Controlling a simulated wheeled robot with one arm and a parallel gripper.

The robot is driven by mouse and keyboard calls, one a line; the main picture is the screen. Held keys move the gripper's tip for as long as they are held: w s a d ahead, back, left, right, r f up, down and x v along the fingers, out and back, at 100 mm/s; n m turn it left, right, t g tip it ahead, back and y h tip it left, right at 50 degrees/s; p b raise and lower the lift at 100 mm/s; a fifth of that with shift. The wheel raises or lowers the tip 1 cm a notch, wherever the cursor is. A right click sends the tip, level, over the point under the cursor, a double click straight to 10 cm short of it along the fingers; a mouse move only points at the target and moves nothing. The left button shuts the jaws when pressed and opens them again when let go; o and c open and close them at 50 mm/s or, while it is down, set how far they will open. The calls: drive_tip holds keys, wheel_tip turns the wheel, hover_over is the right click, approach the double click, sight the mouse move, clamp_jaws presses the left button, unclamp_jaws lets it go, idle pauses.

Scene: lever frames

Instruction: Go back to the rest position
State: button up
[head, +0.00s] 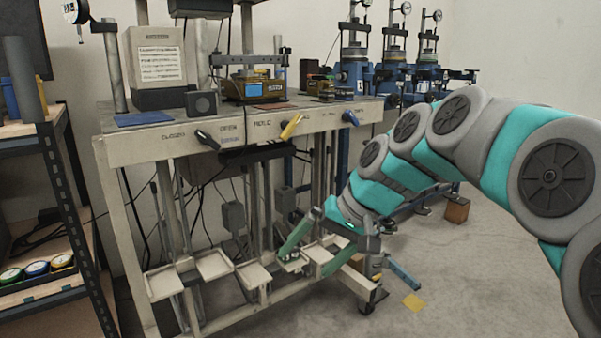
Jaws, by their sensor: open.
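My gripper (303,264) is in the head view at the lower middle, low in front of the lever frame (150,150). Its two green fingers are spread apart, with nothing seen held between them. They point down and left, over the small trays near the frame's foot; I cannot tell whether they touch anything. My grey and teal arm reaches in from the right edge. On the frame's front panel are a black lever (207,139), a yellow lever (291,126) and a blue lever (350,118), all well above my gripper.
Pale trays (214,264) sit along the frame's lower rail. A dark shelf rack (50,180) stands at the left. Blue machines (355,72) line the back wall.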

drive_tip(key=s+d+f+g+h+p, duration=0.1)
drive_tip(key=s+d+f, duration=0.3)
drive_tip(key=s, duration=0.5)
drive_tip(key=s+d+f+g+h+p, duration=0.1)
drive_tip(key=s+d+f+h, duration=0.2)
drive_tip(key=s, duration=0.7)
drive_tip(key=s+d+f+g+h, duration=0.2)
drive_tip(key=s+d+f, duration=0.4)
drive_tip(key=s, duration=0.3)
drive_tip(key=shift+s+f+p, duration=0.15)
drive_tip(key=shift+f+p, duration=0.25)
drive_tip(key=shift+f, duration=0.2)
